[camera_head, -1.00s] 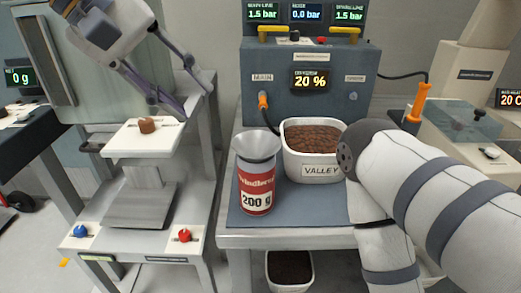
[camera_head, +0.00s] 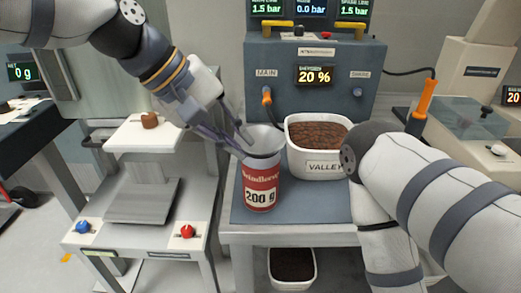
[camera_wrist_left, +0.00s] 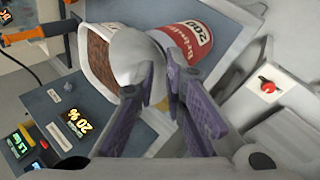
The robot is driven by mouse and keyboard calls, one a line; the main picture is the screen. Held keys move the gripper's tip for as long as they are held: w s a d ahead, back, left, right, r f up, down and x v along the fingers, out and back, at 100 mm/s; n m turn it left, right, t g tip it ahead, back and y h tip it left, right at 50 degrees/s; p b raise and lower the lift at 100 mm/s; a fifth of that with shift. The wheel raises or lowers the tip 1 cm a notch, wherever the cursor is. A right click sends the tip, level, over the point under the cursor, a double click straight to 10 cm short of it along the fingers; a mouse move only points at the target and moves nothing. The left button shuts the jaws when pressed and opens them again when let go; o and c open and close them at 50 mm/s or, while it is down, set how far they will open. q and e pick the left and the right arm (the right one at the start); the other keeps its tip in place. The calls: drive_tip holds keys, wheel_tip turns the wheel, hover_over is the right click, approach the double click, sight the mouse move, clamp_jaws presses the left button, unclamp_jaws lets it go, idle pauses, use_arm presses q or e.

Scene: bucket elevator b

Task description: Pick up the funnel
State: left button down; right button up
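The grey metal funnel (camera_head: 262,142) sits in the top of a red and white can (camera_head: 260,187) marked 200 g, which stands upright on the blue-grey mat. My left gripper (camera_head: 243,145) is at the funnel's upper left side, its fingers pointing down and right. In the left wrist view, the two purple fingers (camera_wrist_left: 164,88) are apart, with the funnel (camera_wrist_left: 140,58) just past their tips. I cannot tell whether a finger touches the rim. My right arm shows at the right, but its gripper is out of view.
A white VALLEY bin (camera_head: 318,166) of brown beans stands right beside the funnel. The grey gauge box (camera_head: 312,85) is behind it. To the left are a white platform (camera_head: 140,134) with a small brown piece and a red knob (camera_head: 187,231). The mat's front is clear.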

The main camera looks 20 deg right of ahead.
idle(0.3)
use_arm(q)
wheel_tip(320, 180, up, 18)
drive_tip(key=shift+r+p, duration=0.25)
drive_tip(key=shift+p, duration=0.1)
idle(0.7)
